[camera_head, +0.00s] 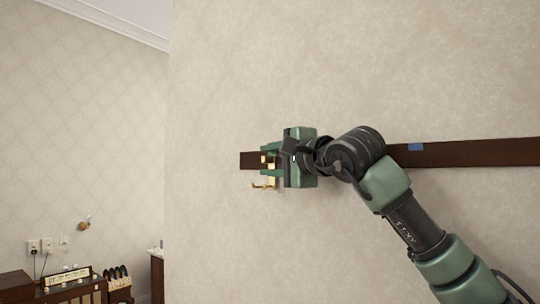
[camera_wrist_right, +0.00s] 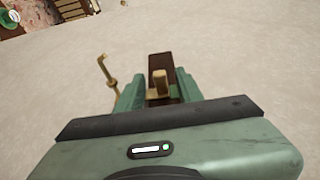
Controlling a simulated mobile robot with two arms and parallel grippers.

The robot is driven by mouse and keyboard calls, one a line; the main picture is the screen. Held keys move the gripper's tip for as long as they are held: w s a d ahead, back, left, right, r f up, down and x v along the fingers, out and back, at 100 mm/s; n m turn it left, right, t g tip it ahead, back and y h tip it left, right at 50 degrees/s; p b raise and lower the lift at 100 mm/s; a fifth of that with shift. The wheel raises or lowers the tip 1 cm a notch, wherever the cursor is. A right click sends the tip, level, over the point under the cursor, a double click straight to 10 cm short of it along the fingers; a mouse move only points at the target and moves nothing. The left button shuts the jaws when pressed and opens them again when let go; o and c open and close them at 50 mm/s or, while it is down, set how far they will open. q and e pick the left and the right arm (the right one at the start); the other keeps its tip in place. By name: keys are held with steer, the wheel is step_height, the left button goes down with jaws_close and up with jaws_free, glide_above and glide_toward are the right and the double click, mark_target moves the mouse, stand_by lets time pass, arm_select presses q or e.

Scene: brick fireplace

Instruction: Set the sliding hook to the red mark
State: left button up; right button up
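A brass sliding hook (camera_head: 264,184) sits near the left end of a dark brown rail (camera_head: 470,153) on the wall. My right gripper (camera_head: 268,160) is at the hook, with one finger above and one below its brass knob. In the right wrist view the knob (camera_wrist_right: 158,84) stands between the two green fingers (camera_wrist_right: 157,90), with small gaps showing beside it. The gripper looks open around the knob, and the curved hook arm (camera_wrist_right: 106,72) sticks out beside one finger. A blue mark (camera_head: 415,147) is on the rail right of my arm. No red mark shows; my arm covers the rail's middle.
The wall around the rail is bare. At the lower left are wall outlets (camera_head: 40,246), a small brass wall fitting (camera_head: 84,225) and a dark cabinet with items (camera_head: 75,288), all well away from the rail.

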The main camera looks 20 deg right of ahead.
steer(key=shift+s, duration=0.15)
jaws_close()
stand_by(1.3)
